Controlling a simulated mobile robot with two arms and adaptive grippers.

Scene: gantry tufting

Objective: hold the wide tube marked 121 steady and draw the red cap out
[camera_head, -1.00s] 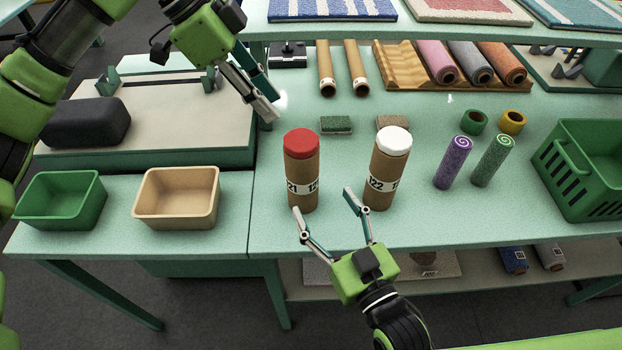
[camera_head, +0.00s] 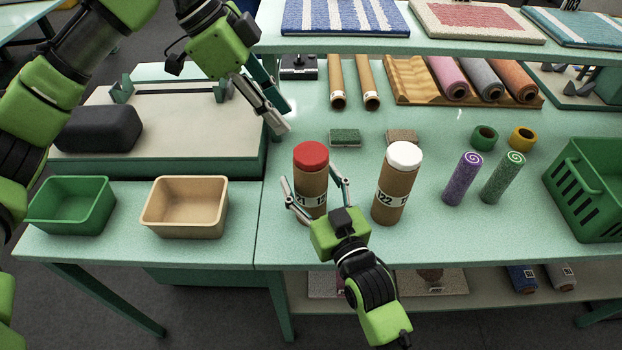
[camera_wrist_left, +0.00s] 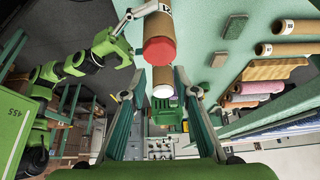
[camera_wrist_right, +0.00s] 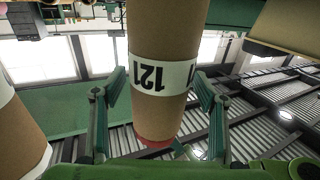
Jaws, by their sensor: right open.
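The wide brown tube marked 121 (camera_head: 311,184) stands upright on the green table with the red cap (camera_head: 311,155) seated in its top. In the right wrist view the tube (camera_wrist_right: 157,35) appears inverted, its 121 label facing me and the red cap (camera_wrist_right: 153,138) below. My right gripper (camera_head: 314,187) is open, with one finger on each side of the tube; gaps show beside it. My left gripper (camera_head: 285,118) is open and empty, behind and left of the red cap, above the table. In the left wrist view the red cap (camera_wrist_left: 159,51) shows ahead, between the finger lines.
A similar tube marked 122 (camera_head: 396,190) with a white cap (camera_head: 405,155) stands close at right. Purple (camera_head: 462,180) and green (camera_head: 502,178) rolls stand farther right. A green bin (camera_head: 72,207) and a tan bin (camera_head: 185,208) are at left. Two small pads lie behind the tubes.

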